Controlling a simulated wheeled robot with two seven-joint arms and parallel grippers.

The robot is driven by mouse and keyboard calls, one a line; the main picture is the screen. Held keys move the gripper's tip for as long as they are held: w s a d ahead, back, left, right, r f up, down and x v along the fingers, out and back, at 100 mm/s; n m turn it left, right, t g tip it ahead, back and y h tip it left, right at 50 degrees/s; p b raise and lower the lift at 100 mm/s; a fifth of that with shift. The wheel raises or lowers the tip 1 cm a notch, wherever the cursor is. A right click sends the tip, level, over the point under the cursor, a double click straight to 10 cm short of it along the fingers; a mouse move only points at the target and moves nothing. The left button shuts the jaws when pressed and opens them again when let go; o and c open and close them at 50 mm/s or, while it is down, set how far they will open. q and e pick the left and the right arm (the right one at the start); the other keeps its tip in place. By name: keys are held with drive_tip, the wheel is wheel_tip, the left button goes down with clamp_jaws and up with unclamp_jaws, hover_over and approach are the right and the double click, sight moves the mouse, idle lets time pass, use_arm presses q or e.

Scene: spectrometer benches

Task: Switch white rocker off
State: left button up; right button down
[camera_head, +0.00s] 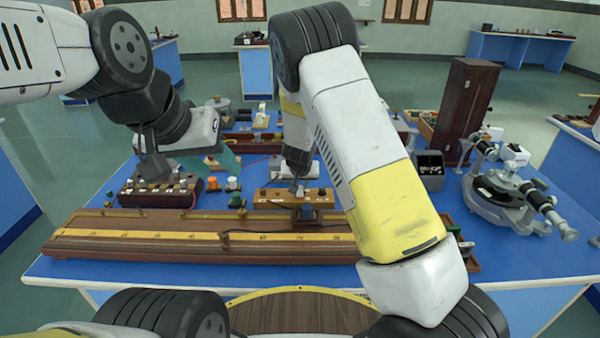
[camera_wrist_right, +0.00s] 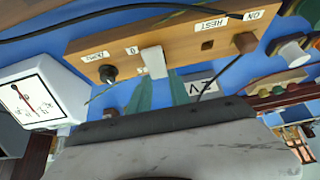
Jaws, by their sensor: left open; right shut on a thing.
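The white rocker (camera_wrist_right: 153,62) stands out from the front of a wooden switch box (camera_wrist_right: 185,40) in the right wrist view. A "0" label is to its left, and an "ON" label is near the box's right end. My right gripper (camera_wrist_right: 161,84) has its teal fingers on either side of the rocker and is shut on it. In the head view the switch box (camera_head: 272,198) is on the blue bench, with my right gripper (camera_head: 298,188) over it; the rocker is too small to tell there. My left gripper (camera_head: 224,162) is open, back left of the box.
A long wooden rail with a yellow scale (camera_head: 150,233) lies in front of the box. A dark terminal box (camera_head: 160,188) stands left. A white dial meter (camera_wrist_right: 40,98) is beside the switch box. A tall wooden case (camera_head: 468,110) and a spectrometer (camera_head: 510,195) stand right.

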drive_tip(key=shift+s+t, duration=0.25)
drive_tip(key=shift+t, duration=0.25)
drive_tip(key=c, duration=1.2)
unclamp_jaws()
drive_tip(key=shift+r, duration=0.15)
drive_tip(key=v, duration=0.7)
drive_tip(key=shift+s+r, duration=0.2)
drive_tip(key=shift+s, duration=0.1)
